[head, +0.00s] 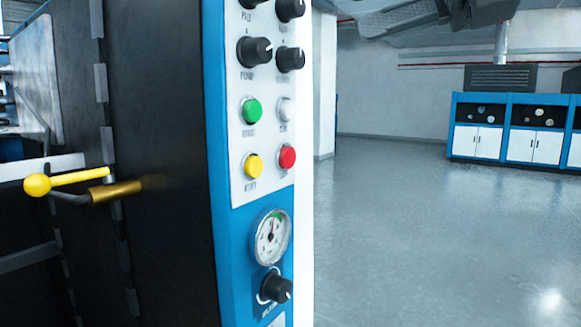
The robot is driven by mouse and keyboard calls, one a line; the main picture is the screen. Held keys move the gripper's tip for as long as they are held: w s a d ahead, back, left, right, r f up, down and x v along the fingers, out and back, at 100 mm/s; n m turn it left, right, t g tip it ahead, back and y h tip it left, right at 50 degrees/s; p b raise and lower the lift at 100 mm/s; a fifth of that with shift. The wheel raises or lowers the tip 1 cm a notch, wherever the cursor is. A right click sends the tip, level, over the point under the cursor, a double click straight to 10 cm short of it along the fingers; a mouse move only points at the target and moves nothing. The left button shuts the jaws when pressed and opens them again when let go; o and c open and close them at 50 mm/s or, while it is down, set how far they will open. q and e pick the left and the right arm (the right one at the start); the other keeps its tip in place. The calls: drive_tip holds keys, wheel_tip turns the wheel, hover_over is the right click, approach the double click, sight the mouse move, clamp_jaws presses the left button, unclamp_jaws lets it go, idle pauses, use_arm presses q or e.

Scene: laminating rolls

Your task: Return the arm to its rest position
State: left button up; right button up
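Neither of my grippers can be made out in the head view. A dark grey, blurred structure (430,14) hangs into the top right edge. I cannot tell whether it is part of my arm. A machine's control panel (268,190) with a blue and white face stands close in front. It carries black knobs, a green button (252,110), a white button (286,109), a yellow button (253,166) and a red button (287,156). A round gauge (271,237) and another black knob (275,286) sit below them.
A yellow lever with a ball end (38,185) sticks out left of the panel, by a brass-coloured fitting (115,191). The machine's dark side (160,120) fills the left. Open grey floor (420,240) lies to the right, with blue and white cabinets (476,141) far back.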

drive_tip(key=w+a+f+m+g+y+p, duration=0.35)
drive_tip(key=w+f+m+y, duration=0.35)
drive_tip(key=f+y, duration=0.3)
drive_tip(key=w+d+f+m+t+h+p, duration=0.2)
drive_tip(key=d+f+m+t+h, duration=0.2)
drive_tip(key=f+m+t+h, duration=0.6)
drive_tip(key=w+d+f+m+t+h+p, duration=0.25)
drive_tip(key=f+m+t, duration=0.55)
drive_tip(key=f+m, duration=0.6)
drive_tip(key=s+d+f+m+g+h+p, duration=0.1)
drive_tip(key=s+d+f+m+g+h, duration=0.2)
drive_tip(key=f, duration=0.4)
drive_tip(key=s+d+f+m+h, duration=0.1)
drive_tip(key=s+f+m+h, duration=0.25)
drive_tip(key=f+m, duration=0.25)
use_arm(q)
drive_tip(key=s+a+r+y+p, duration=0.1)
drive_tip(key=a+r, duration=0.2)
drive_tip(key=r, duration=0.3)
drive_tip(key=shift+s+r, duration=0.25)
drive_tip(key=shift+s, duration=0.05)
use_arm(e)
drive_tip(key=s+f+m+g+h, duration=0.2)
drive_tip(key=s+f+g, duration=0.4)
drive_tip(key=s+f, duration=0.7)
drive_tip(key=shift+s+d+f+m+h, duration=0.15)
drive_tip(key=shift+d+f+m+h, duration=0.1)
drive_tip(key=shift+d+m+h, duration=0.2)
use_arm(q)
drive_tip(key=shift+d, duration=0.1)
